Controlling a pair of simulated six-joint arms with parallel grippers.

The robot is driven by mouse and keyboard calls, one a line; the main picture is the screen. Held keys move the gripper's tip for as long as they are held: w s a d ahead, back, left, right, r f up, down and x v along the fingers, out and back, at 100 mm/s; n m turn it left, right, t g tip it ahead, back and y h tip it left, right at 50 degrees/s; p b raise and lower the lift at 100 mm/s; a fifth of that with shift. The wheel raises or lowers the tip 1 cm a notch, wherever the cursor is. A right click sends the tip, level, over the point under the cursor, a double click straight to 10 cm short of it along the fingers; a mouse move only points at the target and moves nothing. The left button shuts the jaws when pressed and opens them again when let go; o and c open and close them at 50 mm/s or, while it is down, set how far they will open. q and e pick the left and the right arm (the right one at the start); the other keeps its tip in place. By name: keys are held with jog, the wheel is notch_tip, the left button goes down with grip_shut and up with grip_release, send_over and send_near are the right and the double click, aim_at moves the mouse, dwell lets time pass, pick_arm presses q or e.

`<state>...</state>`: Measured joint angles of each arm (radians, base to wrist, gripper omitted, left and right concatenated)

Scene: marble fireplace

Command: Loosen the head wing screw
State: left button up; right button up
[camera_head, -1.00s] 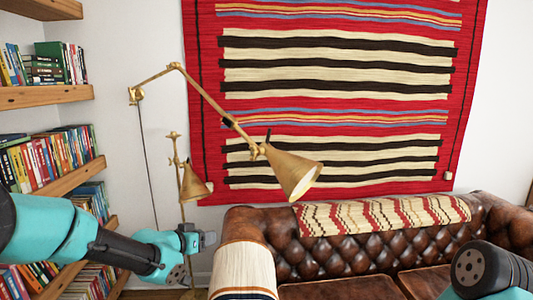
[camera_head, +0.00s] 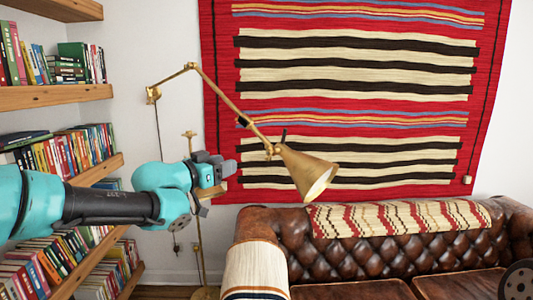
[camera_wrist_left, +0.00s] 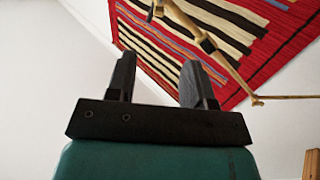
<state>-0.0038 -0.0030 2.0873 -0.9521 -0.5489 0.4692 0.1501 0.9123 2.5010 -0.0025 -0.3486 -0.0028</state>
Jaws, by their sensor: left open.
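A brass wall lamp with a cone-shaped head (camera_head: 302,172) hangs from a jointed arm (camera_head: 225,100) left of centre in the head view. A small dark upright piece, apparently the head wing screw (camera_head: 283,134), stands at the joint behind the cone. My left gripper (camera_head: 222,164) is open and empty, left of and slightly below that joint, apart from it. In the left wrist view, the open jaws (camera_wrist_left: 160,78) show nothing between them. Part of the brass lamp arm (camera_wrist_left: 230,70) crosses that view at upper right; the wing screw is not clear there.
A second brass lamp (camera_head: 195,230) stands behind my left gripper, partly hidden. Wooden bookshelves (camera_head: 60,97) line the left side. A brown leather sofa (camera_head: 390,250) stands below the lamp head. A striped red rug (camera_head: 350,100) hangs on the wall.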

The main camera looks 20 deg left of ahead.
aim_at(266, 152)
pick_arm(q)
jog(key=x, duration=1.6)
jog(key=shift+w+d, duration=0.15)
jog(key=shift+w, duration=0.25)
grip_shut()
